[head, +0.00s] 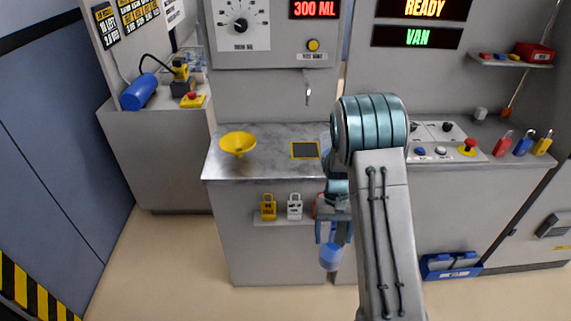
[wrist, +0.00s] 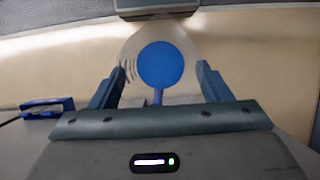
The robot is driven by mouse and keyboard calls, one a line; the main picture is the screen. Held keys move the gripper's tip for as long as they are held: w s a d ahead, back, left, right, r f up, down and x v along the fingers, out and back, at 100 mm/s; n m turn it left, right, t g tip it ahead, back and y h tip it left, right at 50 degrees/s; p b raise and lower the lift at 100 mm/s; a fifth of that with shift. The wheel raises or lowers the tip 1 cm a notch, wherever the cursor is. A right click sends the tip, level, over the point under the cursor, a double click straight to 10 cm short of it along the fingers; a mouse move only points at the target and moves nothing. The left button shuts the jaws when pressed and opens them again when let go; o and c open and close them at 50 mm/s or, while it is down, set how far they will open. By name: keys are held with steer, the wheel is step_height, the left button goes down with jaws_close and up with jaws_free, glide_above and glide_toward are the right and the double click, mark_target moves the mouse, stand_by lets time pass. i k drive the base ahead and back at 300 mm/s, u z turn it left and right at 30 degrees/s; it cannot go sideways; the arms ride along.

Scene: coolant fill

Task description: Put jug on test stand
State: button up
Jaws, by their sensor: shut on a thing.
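The jug (head: 330,257) is a clear vessel with blue liquid, hanging below my gripper (head: 336,230) in the head view, in front of the counter. In the wrist view the clear jug with a round blue area (wrist: 165,65) lies between the two fingers of my gripper (wrist: 160,78), which is shut on it. My arm hides part of the jug and counter. No visible label names the test stand. A grey counter (head: 270,133) bears a dark square pad with a yellow border (head: 305,150) below a metal spout (head: 308,92).
A yellow funnel (head: 238,143) stands on the counter's left. To the right, a console (head: 438,152) has buttons under a READY sign (head: 424,8). A blue crate (head: 450,265) stands low at right. The floor in front is clear.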

mark_target(281, 159)
steer(key=k, duration=0.4)
steer(key=u, duration=1.05)
steer(key=i, duration=0.9)
steer(key=z, duration=0.15)
